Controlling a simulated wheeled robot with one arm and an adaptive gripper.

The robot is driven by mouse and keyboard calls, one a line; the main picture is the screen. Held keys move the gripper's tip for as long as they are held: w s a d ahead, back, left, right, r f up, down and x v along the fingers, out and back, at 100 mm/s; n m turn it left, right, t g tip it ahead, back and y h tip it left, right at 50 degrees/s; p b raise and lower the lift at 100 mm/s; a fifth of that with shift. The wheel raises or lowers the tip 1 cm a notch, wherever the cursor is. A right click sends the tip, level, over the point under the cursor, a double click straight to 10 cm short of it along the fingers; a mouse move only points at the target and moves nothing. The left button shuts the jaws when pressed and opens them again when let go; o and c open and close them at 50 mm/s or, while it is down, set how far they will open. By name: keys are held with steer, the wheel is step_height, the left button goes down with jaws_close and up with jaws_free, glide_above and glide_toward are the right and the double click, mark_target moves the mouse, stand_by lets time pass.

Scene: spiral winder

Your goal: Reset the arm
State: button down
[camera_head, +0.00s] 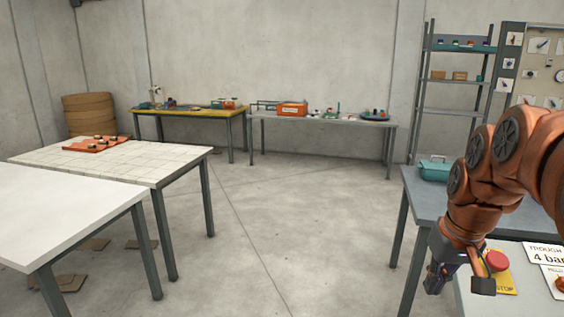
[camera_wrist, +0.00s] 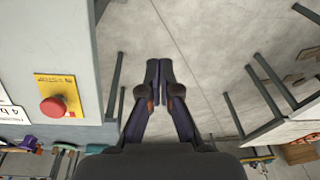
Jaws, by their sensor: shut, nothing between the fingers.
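My gripper (camera_head: 440,278) hangs pointing down at the lower right of the head view, beside the near edge of the right-hand table. In the wrist view its two dark fingers (camera_wrist: 158,75) are together, with nothing between them, over bare concrete floor. My copper-coloured arm is bent and comes in from the right edge of the head view.
A red stop button (camera_head: 497,261) on a yellow plate sits close to my gripper, also in the wrist view (camera_wrist: 53,107). A teal toolbox (camera_head: 434,169) stands on the blue-grey table (camera_head: 425,190). White tables (camera_head: 75,205) stand left. The middle floor (camera_head: 270,220) is clear.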

steer(key=s+a+f+g, duration=0.1)
steer(key=s+a+f, duration=0.2)
steer(key=s, duration=0.3)
steer(key=s+a+f+n+g+p, duration=0.1)
steer(key=s+a+f, duration=0.3)
steer(key=s, duration=0.3)
steer(key=s+a+f+g, duration=0.1)
steer(key=s+a+f, duration=0.2)
steer(key=s+a, duration=0.2)
steer(key=shift+s+a+f+n+g+p, duration=0.15)
steer(key=shift+s+f+n+g+p, duration=0.2)
steer(key=shift+s, duration=0.9)
